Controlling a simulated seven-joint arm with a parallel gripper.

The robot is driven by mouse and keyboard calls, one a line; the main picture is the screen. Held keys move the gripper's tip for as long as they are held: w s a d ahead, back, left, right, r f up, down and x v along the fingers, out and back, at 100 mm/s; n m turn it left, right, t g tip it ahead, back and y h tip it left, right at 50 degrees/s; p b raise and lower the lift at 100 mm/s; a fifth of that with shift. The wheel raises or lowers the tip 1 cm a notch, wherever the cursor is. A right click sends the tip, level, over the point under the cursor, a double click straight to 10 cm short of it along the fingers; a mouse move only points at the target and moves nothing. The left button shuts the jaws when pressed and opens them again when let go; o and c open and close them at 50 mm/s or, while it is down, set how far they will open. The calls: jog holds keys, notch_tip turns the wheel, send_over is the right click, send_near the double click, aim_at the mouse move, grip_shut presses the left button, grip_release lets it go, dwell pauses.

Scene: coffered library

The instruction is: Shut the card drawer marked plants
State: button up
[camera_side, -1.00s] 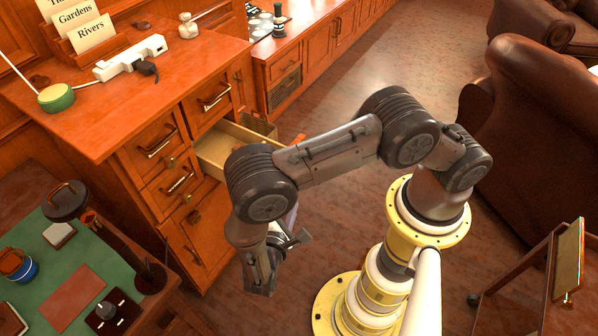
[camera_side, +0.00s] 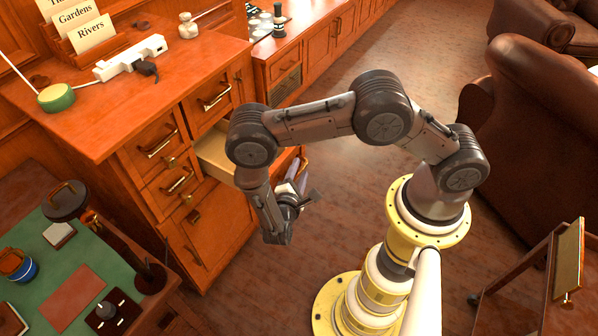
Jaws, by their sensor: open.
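The wooden card cabinet (camera_side: 130,105) stands at the left. One drawer (camera_side: 213,152) in its right column is pulled out, its pale inside partly showing. My arm hides most of this drawer, and a bit of its front seems to show to the right of my arm. I cannot read any label on it, so I cannot tell whether it is marked plants. My gripper (camera_side: 306,199) is open and empty, low beside the pulled-out drawer's front end. I cannot tell whether it touches the front.
Closed drawers with brass handles (camera_side: 158,145) surround the open one. A card rack (camera_side: 85,32), a white power strip (camera_side: 130,58) and a green round item (camera_side: 56,97) sit on the cabinet top. A green-topped desk (camera_side: 45,245) is at lower left. A leather armchair (camera_side: 535,130) stands right.

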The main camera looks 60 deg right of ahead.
grip_shut()
dwell(1.4)
